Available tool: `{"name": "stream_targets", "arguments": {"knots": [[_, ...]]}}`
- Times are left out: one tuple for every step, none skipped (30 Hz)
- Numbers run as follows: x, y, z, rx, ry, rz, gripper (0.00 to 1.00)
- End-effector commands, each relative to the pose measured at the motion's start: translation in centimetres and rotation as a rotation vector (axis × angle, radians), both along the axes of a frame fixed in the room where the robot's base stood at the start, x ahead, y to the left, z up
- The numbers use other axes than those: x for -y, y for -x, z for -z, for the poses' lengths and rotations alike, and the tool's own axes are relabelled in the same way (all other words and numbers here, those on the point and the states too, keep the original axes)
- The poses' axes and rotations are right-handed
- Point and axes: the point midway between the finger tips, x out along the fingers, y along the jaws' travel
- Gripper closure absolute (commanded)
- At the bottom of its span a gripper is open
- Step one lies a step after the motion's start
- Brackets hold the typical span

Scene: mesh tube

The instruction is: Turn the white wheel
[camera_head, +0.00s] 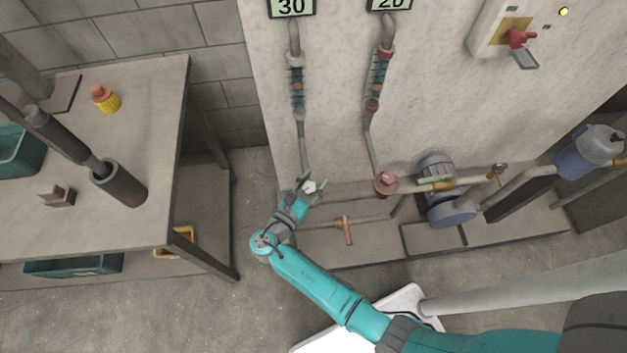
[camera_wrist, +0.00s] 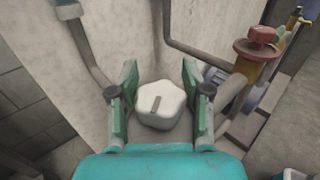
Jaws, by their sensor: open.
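The white wheel (camera_wrist: 160,105) is a lobed knob with a grey-brown bar mark on its face. In the wrist view it sits between the two green-grey fingers of my gripper (camera_wrist: 162,95), with a gap showing on each side. My gripper is open. In the head view the gripper (camera_head: 310,186) is at the pipework by the wall, at the foot of the left gauge pipe. The white wheel (camera_head: 310,187) shows there as a small pale patch between the fingers. Its mount on the pipe is hidden.
A red-brown round valve (camera_head: 386,183) stands right of my gripper, also in the wrist view (camera_wrist: 257,45). A blue-grey pump (camera_head: 443,190) stands further right. A workbench (camera_head: 150,110) is at left.

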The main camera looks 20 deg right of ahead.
Motion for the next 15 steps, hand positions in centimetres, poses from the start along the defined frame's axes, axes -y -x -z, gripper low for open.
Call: {"name": "stream_targets", "arguments": {"knots": [[-0.01, -0.01, 0.0, 0.0, 0.0, 0.0, 0.52], [-0.01, 0.0, 0.0, 0.0, 0.0, 0.0, 0.52], [-0.01, 0.0, 0.0, 0.0, 0.0, 0.0, 0.52], [-0.01, 0.0, 0.0, 0.0, 0.0, 0.0, 0.52], [-0.01, 0.01, 0.0, 0.0, 0.0, 0.0, 0.59], [-0.02, 0.01, 0.0, 0.0, 0.0, 0.0, 0.69], [-0.02, 0.01, 0.0, 0.0, 0.0, 0.0, 0.77], [-0.02, 0.01, 0.0, 0.0, 0.0, 0.0, 0.84], [-0.02, 0.01, 0.0, 0.0, 0.0, 0.0, 0.94], [-0.02, 0.01, 0.0, 0.0, 0.0, 0.0, 0.97], [-0.03, 0.02, 0.0, 0.0, 0.0, 0.0, 0.98], [-0.03, 0.02, 0.0, 0.0, 0.0, 0.0, 0.98], [-0.03, 0.02, 0.0, 0.0, 0.0, 0.0, 0.98], [-0.03, 0.02, 0.0, 0.0, 0.0, 0.0, 0.98], [-0.04, 0.03, 0.01, 0.0, 0.0, 0.0, 0.99]]}}
